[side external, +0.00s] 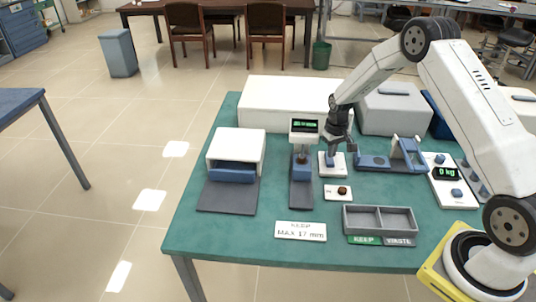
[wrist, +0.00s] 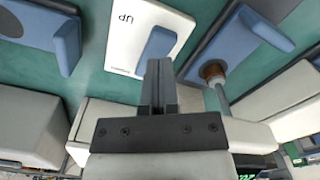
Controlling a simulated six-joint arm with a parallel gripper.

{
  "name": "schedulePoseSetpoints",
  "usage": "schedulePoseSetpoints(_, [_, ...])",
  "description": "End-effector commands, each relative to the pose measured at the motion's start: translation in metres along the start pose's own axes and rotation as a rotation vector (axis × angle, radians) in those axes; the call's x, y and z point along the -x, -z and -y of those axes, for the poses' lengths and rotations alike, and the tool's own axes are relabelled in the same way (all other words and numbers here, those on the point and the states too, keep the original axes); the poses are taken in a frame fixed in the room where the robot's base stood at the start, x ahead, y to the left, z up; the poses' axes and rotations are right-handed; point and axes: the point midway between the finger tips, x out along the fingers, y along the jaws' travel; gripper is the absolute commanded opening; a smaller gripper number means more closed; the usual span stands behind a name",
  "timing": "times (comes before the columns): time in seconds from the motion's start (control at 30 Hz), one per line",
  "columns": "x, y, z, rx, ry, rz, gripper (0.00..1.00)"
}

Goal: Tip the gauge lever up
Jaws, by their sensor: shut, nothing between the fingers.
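The gauge lever (wrist: 155,50) is a blue bar on a white plate (wrist: 128,30) marked "UP" in the wrist view. In the side view the plate (side external: 327,169) stands just right of the gauge (side external: 304,127), which has a lit display. My gripper (wrist: 158,66) is shut and empty, with its fingertips at the near end of the lever; I cannot tell whether they touch it. In the side view my gripper (side external: 335,150) points down over the plate and hides part of the lever. A brown piece (wrist: 212,71) sits under the gauge's spindle.
A second brown piece (side external: 342,191) lies on a white card in front. A grey two-part tray (side external: 379,207), labelled keep and waste, stands nearer. A blue bracket (side external: 410,150) and a scale (side external: 446,188) reading 0 kg are right. White boxes (side external: 290,103) stand behind, a small furnace (side external: 236,150) left.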

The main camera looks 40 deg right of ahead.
Motion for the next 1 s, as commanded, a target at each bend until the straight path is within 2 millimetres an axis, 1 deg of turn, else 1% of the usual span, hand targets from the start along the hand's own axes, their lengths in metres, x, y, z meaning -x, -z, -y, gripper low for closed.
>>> schedulePoseSetpoints(1.0, [-0.0079, 0.0001, 0.0, 0.0, 0.0, 0.0, 0.0])
